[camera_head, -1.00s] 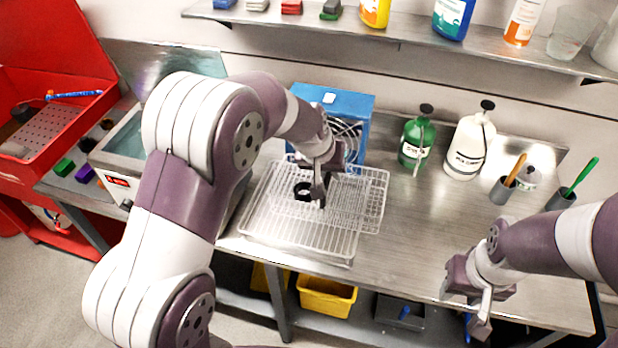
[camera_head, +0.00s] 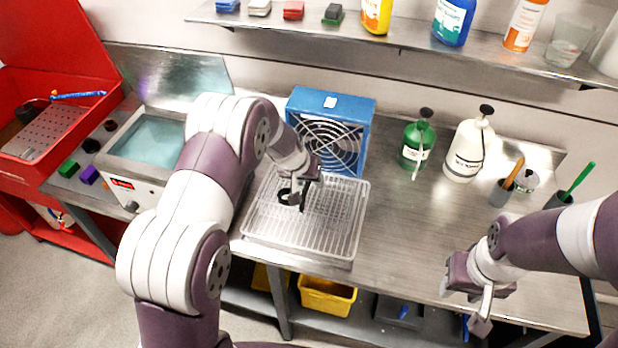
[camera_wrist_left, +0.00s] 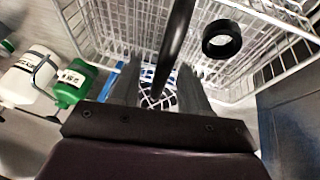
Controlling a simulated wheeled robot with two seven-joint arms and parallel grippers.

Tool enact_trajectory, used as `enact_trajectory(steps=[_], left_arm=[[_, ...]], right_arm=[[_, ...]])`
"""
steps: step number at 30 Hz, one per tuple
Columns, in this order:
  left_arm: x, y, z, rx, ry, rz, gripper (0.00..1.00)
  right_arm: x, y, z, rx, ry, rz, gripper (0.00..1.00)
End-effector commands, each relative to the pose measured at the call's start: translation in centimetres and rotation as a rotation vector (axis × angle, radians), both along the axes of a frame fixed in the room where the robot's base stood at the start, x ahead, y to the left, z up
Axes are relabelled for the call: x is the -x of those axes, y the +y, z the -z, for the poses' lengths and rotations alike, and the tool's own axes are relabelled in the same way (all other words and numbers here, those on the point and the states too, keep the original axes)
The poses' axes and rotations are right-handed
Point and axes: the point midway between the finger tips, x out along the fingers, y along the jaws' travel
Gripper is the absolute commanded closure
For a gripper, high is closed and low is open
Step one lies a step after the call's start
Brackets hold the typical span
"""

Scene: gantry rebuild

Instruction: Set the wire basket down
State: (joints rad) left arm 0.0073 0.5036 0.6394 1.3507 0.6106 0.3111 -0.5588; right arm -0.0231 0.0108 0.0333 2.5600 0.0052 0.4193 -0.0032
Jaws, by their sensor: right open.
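The wire basket (camera_head: 335,205) is a silvery mesh basket over the wire drip rack (camera_head: 300,259) on the steel bench; I cannot tell whether it touches the rack. My left gripper (camera_head: 299,196) is over the basket, its fingers on either side of the dark handle bar, appearing shut on it. The left wrist view shows the bar (camera_wrist_left: 176,40) between the fingers, with the basket mesh (camera_wrist_left: 115,28) beyond. A black ring (camera_head: 285,197) is inside the basket, also in the wrist view (camera_wrist_left: 222,40). My right gripper (camera_head: 474,300) is open and empty near the bench's front right.
A blue fan unit (camera_head: 330,110) stands just behind the basket. A bath with a lid (camera_head: 145,150) is left. A green bottle (camera_head: 416,146) and white bottle (camera_head: 467,150) stand back right. Bench (camera_head: 405,220) right of the basket is clear.

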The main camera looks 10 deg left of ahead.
Motion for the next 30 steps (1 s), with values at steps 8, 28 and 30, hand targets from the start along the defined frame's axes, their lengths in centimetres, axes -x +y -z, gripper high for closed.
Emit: enact_trajectory(steps=[8, 28, 30], left_arm=[[0.0, 0.0, -0.2, 0.0, -0.001, 0.001, 0.55], [5.8, 2.0, -10.7, -0.011, 0.019, 0.0, 0.55], [9.0, 1.9, -10.4, -0.038, 0.067, -0.002, 0.55]], right_arm=[[0.0, 0.0, 0.1, 0.0, 0.0, 0.0, 0.57], [0.0, 0.0, 2.9, 0.0, 0.0, 0.0, 0.57], [0.0, 0.0, 2.9, 0.0, 0.0, 0.0, 0.57]])
